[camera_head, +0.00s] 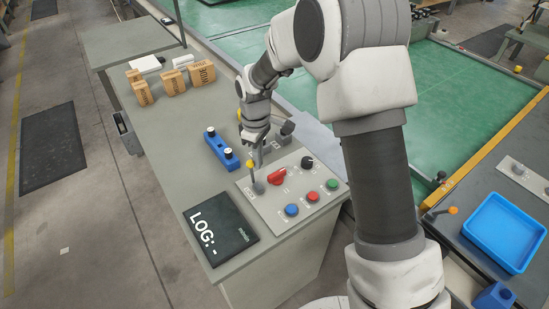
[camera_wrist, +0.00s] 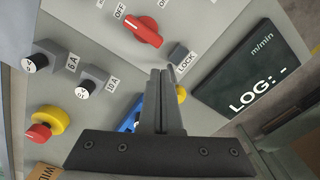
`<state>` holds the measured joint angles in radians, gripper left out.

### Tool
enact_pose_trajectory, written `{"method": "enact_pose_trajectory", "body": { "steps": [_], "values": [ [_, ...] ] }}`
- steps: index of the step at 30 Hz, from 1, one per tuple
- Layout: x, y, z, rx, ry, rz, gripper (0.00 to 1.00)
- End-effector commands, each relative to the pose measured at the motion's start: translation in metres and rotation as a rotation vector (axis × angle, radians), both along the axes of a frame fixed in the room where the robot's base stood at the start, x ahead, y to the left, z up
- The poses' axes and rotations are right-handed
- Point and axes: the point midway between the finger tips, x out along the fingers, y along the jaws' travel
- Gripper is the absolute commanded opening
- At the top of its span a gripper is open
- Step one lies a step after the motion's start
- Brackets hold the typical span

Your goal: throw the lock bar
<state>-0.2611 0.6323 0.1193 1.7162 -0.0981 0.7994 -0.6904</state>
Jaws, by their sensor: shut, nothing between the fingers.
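The lock bar (camera_head: 251,168) stands up from the sloping grey control panel, with a yellow tip and a dark round base. In the wrist view a grey block (camera_wrist: 178,53) sits beside the LOCK label, and a yellow tip (camera_wrist: 181,94) shows partly hidden behind my fingers. My gripper (camera_head: 259,163) points down just right of the lock bar in the head view, close to its yellow tip. In the wrist view my gripper (camera_wrist: 162,72) has its fingers together with nothing between them. I cannot tell whether the fingers touch the bar.
A red rotary switch (camera_head: 277,176) and blue, red and green buttons (camera_head: 312,196) are close by on the panel. A LOG display (camera_head: 220,228) lies to the left.

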Motion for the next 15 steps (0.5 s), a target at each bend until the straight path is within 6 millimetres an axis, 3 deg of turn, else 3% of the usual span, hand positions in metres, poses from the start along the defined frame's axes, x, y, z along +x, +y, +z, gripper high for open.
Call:
{"method": "enact_pose_trajectory", "body": {
  "steps": [15],
  "values": [
    [-0.0033, 0.0056, 0.0063, 0.000, -0.001, 0.000, 0.00]
  ]
}}
